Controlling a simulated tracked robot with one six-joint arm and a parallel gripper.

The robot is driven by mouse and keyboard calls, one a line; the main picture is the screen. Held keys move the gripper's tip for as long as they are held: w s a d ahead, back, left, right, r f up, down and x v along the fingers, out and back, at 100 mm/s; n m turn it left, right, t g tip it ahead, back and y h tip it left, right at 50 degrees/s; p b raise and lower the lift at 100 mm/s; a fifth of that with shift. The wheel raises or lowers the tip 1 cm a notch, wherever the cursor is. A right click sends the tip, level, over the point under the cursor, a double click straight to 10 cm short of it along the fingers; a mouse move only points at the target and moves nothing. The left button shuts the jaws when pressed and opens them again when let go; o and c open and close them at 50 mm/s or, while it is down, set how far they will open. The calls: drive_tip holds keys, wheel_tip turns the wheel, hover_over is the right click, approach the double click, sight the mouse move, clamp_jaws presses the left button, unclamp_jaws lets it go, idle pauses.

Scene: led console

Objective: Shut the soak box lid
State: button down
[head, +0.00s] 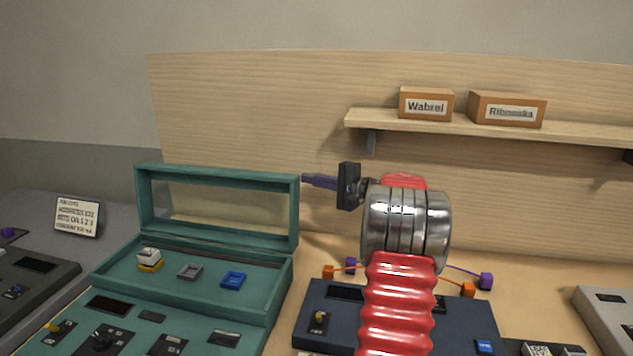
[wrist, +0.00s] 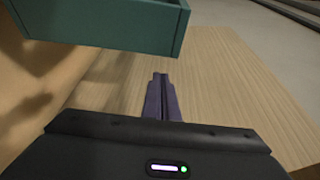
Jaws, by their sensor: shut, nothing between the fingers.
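The soak box is a teal console (head: 180,316) with a lid (head: 217,176) that stands open, a teal frame with a clear pane, raised upright at the back. Small white-and-yellow, grey and blue parts sit on the panel below it. My gripper (head: 306,180) has purple fingers, shut and empty, pointing left at the lid's upper right corner. In the head view the fingertips overlap or nearly meet that corner; I cannot tell if they touch. In the wrist view the shut fingers (wrist: 161,78) are beside the teal lid edge (wrist: 110,45), with a gap showing between them.
A dark blue console (head: 460,318) with orange and purple connectors lies under my arm. A shelf (head: 500,128) with two labelled boxes is on the wooden back panel (head: 250,90). A dark console (head: 30,285) and a sign card (head: 77,216) stand at the left.

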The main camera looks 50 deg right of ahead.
drive_tip(key=shift+s+a+r, duration=0.1)
drive_tip(key=shift+s+a, duration=0.25)
drive_tip(key=shift+a, duration=0.25)
drive_tip(key=shift+s+a+r, duration=0.1)
drive_tip(key=shift+s+a, duration=0.2)
drive_tip(key=shift+a, duration=0.25)
